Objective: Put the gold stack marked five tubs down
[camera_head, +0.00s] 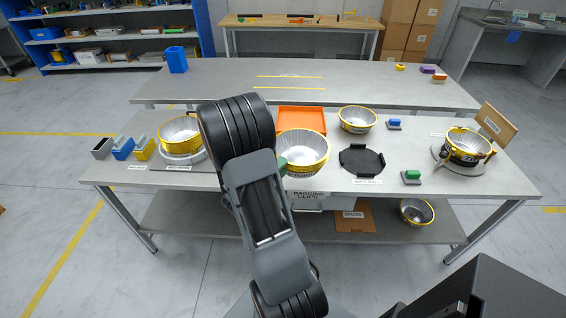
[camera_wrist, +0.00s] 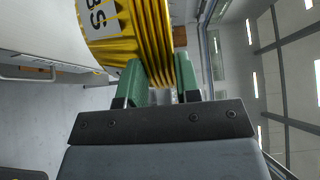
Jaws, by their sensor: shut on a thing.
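The gold stack (camera_head: 307,168) is a ribbed gold tub stack with a silver inside and a white label on its front. In the head view it is upright near the middle of the front table, before the orange tray. My gripper (camera_wrist: 160,75) is shut on the stack's rim edge, with one green finger on each side of the layered gold rims. In the wrist view the gold stack (camera_wrist: 116,42) fills the top, its label partly cut off. My arm hides part of the table to its left. I cannot tell whether the stack's base touches the table.
A black holder (camera_head: 362,161) lies right of the stack. Other gold tubs stand at the left (camera_head: 181,130), behind (camera_head: 357,120) and on a round stand at the right (camera_head: 468,147). The orange tray (camera_head: 302,119) is behind. Small green (camera_head: 411,176) and blue (camera_head: 394,124) blocks flank the holder.

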